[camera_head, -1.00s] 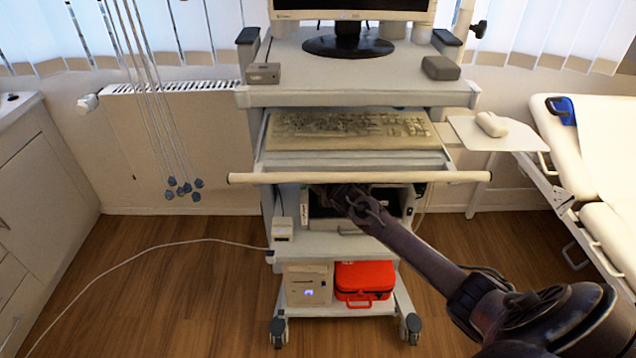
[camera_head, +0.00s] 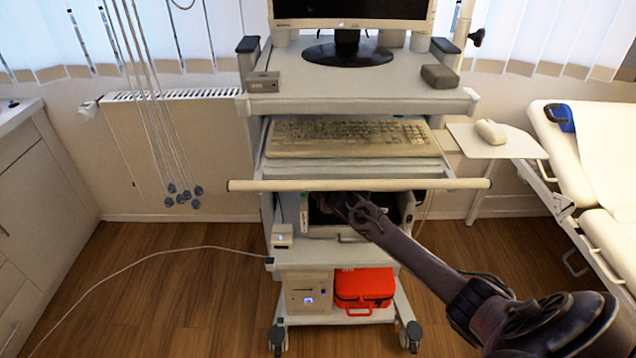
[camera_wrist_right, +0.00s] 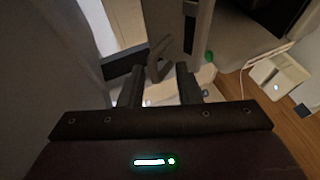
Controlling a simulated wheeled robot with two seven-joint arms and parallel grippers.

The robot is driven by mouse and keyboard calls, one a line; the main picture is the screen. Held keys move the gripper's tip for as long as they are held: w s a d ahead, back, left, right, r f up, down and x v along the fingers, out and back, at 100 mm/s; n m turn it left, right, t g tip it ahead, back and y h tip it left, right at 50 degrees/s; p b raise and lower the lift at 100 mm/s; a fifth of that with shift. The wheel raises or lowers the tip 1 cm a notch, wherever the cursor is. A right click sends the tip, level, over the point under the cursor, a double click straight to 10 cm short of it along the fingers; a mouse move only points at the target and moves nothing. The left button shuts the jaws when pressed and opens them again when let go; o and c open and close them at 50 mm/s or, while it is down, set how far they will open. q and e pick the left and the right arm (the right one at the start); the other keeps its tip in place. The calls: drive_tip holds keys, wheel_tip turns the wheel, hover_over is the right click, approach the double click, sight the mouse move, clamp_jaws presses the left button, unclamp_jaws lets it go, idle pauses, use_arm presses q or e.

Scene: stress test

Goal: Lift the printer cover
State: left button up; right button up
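The printer (camera_head: 346,236) sits on the cart's middle shelf, below the keyboard and behind the cart's front bar. It has a light body with a dark area on top. My right arm comes in from the lower right, and my right gripper (camera_head: 345,203) is at the printer's dark upper part, partly hidden under the bar. In the right wrist view my right gripper (camera_wrist_right: 158,88) has its two fingers apart, with a dark angled piece just beyond them. I cannot tell whether the fingers touch the cover, or where its edge lies. My left gripper is not in view.
The front bar (camera_head: 360,185) crosses just above my right gripper. The keyboard (camera_head: 348,137) lies above it. A red case (camera_head: 363,285) and a white box (camera_head: 308,290) stand on the bottom shelf. A couch (camera_head: 602,170) is at right. The wooden floor at left has one cable.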

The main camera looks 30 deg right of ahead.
drive_tip(key=shift+s, duration=0.1)
drive_tip(key=s+a, duration=0.1)
drive_tip(key=s, duration=1.1)
drive_tip(key=shift+s+a+r+b, duration=0.2)
drive_tip(key=shift+s+a+b, duration=0.1)
drive_tip(key=shift+s+a, duration=0.1)
